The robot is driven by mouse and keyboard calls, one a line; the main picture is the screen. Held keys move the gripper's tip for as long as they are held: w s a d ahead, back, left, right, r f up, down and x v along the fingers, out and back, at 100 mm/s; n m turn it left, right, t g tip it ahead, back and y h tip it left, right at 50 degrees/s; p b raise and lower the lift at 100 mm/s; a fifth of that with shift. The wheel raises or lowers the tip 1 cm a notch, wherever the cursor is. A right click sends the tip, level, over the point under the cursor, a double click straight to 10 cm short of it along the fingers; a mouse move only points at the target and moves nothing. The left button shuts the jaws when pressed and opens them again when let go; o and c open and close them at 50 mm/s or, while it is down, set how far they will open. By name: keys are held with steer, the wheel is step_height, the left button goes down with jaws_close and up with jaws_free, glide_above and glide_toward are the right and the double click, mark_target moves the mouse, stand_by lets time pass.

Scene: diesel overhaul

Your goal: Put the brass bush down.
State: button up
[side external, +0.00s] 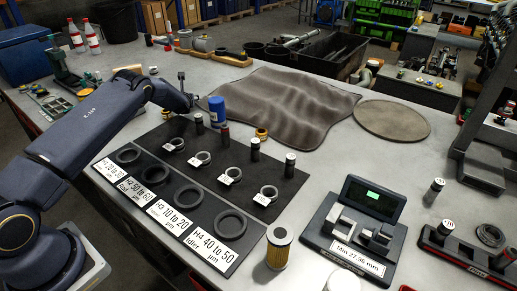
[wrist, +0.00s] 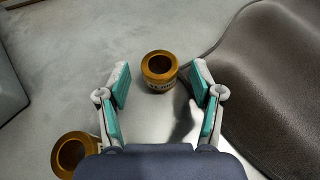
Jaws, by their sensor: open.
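In the wrist view, a brass bush (wrist: 159,70) with dark lettering on its side stands upright on the grey bench top. My gripper (wrist: 161,78) is open, its teal-padded fingers apart on either side, with a visible gap to the bush on both sides. A second brass-coloured bush (wrist: 72,153) stands at the lower left, outside the left finger and partly cut off by my gripper. In the side view, a small brass-coloured ring (side external: 262,134) sits by the near edge of the brown mat. I cannot tell which bush it is.
The brown mat (side external: 285,103) lies close right of the bush in the wrist view (wrist: 275,80). A black board (side external: 215,160) with several grey rings, a blue can (side external: 217,112), a yellow filter (side external: 279,248) and a gauge stand (side external: 355,225) occupy the bench.

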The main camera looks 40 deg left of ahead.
steer(key=v, duration=0.9)
steer(key=s+d+r+n+g+y, duration=0.1)
steer(key=s+r+n, duration=0.2)
steer(key=r+n, duration=0.35)
steer(key=s+d+r+n+g+y, duration=0.1)
steer(key=s+r+n, duration=0.25)
steer(key=r, duration=0.55)
steer(key=s+d+r+n+g+h, duration=0.1)
steer(key=s+d+r+n, duration=0.1)
steer(key=s+d+n, duration=0.2)
steer(key=s+d+r+n+g+h, duration=0.1)
steer(key=s+d+r+n, duration=0.2)
steer(key=s, duration=0.5)
steer(key=s+d+r+n+g+h, duration=0.1)
steer(key=s+d+r+n+h, duration=0.1)
steer(key=s+d+n, duration=0.2)
steer(key=s, duration=0.3)
steer(key=shift+d+r+n, duration=0.3)
steer(key=shift+o, duration=0.6)
steer(key=s+d+f+n+t+h, duration=0.1)
steer(key=s+d+n+h, duration=0.4)
steer(key=s+d, duration=0.8)
steer(key=d+f+h, duration=0.1)
steer(key=d+h, duration=0.1)
steer(key=d, duration=0.1)
steer(key=shift+s+d, duration=0.35)
steer(key=shift+s, duration=0.05)
